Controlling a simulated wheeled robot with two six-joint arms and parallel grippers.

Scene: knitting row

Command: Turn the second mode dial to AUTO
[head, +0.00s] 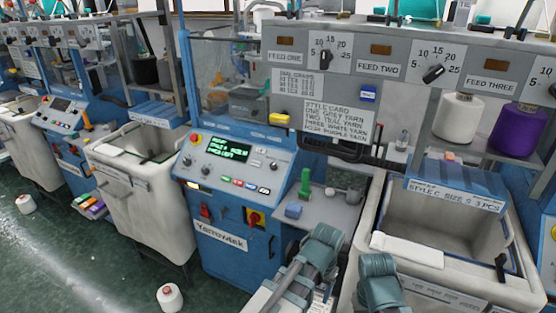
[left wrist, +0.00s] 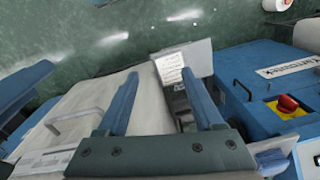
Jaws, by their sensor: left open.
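The blue machine's sloped control panel (head: 238,163) stands at the middle of the head view, with a lit green display (head: 227,148), small round knobs (head: 205,171) at its left end and coloured buttons. I cannot read any AUTO mark. Above it, a feed dial (head: 325,57) and a second feed dial (head: 433,73) have black pointers on number scales. My left gripper (head: 278,293) is low in front of the machine, apart from the panel. In the left wrist view its jaws (left wrist: 160,88) are spread and empty. My right gripper's jaws are out of view.
Fabric bins (head: 145,205) flank the machine. A small shelf (head: 322,212) holds loose items.

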